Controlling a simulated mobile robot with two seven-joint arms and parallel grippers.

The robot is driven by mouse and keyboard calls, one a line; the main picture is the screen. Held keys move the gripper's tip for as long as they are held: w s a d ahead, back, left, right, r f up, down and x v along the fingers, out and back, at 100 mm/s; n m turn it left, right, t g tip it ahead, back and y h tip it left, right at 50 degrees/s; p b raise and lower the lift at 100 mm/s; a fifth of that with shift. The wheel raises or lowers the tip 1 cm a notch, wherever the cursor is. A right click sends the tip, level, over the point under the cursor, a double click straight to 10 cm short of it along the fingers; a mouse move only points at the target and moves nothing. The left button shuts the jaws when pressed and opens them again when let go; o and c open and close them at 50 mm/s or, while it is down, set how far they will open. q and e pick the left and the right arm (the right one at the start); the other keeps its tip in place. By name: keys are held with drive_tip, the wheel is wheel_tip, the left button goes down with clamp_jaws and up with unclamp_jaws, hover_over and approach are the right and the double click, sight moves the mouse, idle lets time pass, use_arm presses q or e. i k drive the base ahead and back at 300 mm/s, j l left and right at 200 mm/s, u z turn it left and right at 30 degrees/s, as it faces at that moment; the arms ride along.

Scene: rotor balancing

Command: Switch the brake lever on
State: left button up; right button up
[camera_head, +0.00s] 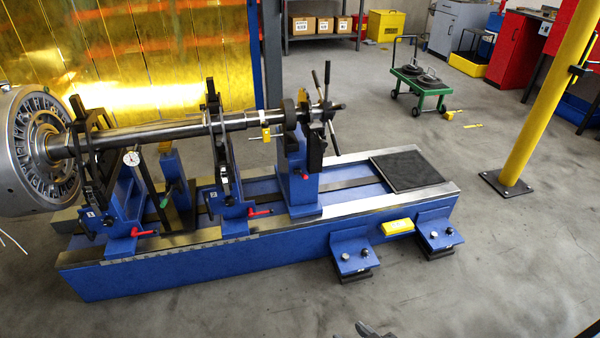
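The blue balancing machine (200,266) carries a long horizontal steel rotor shaft (180,131). Small red-handled levers show on its supports: one at the left support (145,233), one at the middle support (260,212) and a small one at the right support (304,177). A green-handled lever (165,201) stands between the left and middle supports. I cannot tell which of these is the brake lever, or its setting. A small grey metal piece (372,330) at the bottom edge may be the tip of my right gripper; it is cut off and apart from the machine. My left gripper is not seen.
A large round drive head (38,140) stands at the left, and a spoked handwheel (325,105) at the shaft's right end. A yellow post (548,95) rises at the right. A green cart (420,82) stands behind. The floor in front of the machine is clear.

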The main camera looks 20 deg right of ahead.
sight(298, 171)
drive_tip(key=i+l, duration=0.15)
drive_tip(key=i, duration=0.35)
drive_tip(key=i+l, duration=0.15)
drive_tip(key=i, duration=0.4)
drive_tip(key=i+l, duration=0.15)
drive_tip(key=i, duration=0.35)
drive_tip(key=i+l, duration=0.2)
drive_tip(key=i, duration=0.3)
drive_tip(key=z, duration=0.05)
